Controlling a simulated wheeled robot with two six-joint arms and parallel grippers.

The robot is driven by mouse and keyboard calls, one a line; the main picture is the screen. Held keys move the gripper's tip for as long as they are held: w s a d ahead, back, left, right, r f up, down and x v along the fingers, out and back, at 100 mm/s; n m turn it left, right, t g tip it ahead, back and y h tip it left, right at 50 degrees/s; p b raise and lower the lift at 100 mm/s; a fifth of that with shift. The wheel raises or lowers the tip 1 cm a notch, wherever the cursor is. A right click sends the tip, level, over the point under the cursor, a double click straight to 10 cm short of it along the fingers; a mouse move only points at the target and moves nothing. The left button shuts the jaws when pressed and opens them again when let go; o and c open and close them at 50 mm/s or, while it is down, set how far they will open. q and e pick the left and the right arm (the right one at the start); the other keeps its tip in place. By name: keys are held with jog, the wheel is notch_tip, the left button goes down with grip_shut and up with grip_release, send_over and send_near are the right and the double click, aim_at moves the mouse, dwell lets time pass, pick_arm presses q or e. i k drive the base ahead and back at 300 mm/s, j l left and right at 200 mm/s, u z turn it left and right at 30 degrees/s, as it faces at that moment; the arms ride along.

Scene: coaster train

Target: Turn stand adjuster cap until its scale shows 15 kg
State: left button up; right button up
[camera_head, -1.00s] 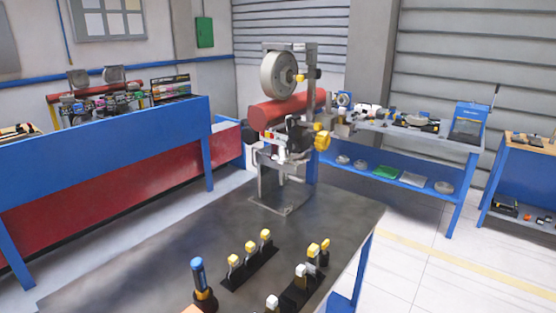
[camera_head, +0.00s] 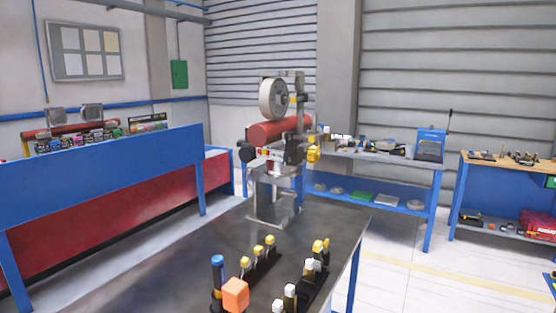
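A metal stand (camera_head: 273,196) is on the far end of the dark table. It carries a grey-white wheel (camera_head: 273,99) at the top and a red cylinder (camera_head: 279,130) below it. Yellow knobs (camera_head: 314,153) stick out on its right side, and a black round knob (camera_head: 246,151) sits on its left side. I cannot tell which of these parts is the adjuster cap, and no scale can be read at this size. Neither of my grippers is in view.
Near me on the dark table (camera_head: 190,262) stand a blue-topped tool (camera_head: 218,276), an orange block (camera_head: 236,294) and racks of yellow- and white-topped tools (camera_head: 258,258). A blue bench (camera_head: 120,170) is at left. A shelf table (camera_head: 385,160) is behind. Floor is clear at right.

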aim_at(314, 155)
jog(key=i+l+u, duration=0.2)
jog(key=u, duration=0.2)
jog(key=i+l+u, duration=0.2)
jog(key=u, duration=0.15)
jog(key=i+l+u, duration=0.15)
jog(key=l+u, duration=0.25)
